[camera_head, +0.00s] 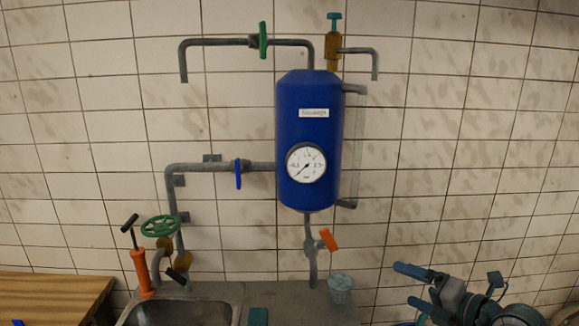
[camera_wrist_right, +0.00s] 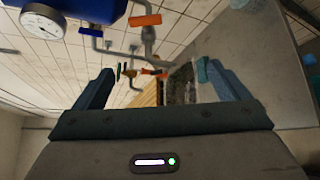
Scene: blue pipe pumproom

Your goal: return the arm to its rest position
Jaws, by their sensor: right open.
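My right gripper (camera_head: 403,286) is at the lower right of the head view, in front of the tiled wall. Its two blue fingers point left and stand apart with nothing between them. In the right wrist view my right gripper (camera_wrist_right: 160,72) also shows open and empty, with a finger at each side. It is apart from the tank and pipes. My left gripper cannot be made out in either view.
A blue tank (camera_head: 308,140) with a gauge (camera_head: 306,163) hangs on the wall. An orange-handled valve (camera_head: 328,240) sits below it. A sink (camera_head: 182,311), an orange pump (camera_head: 142,273), a green handwheel (camera_head: 160,226) and a turquoise cup (camera_head: 341,288) are left of my right gripper.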

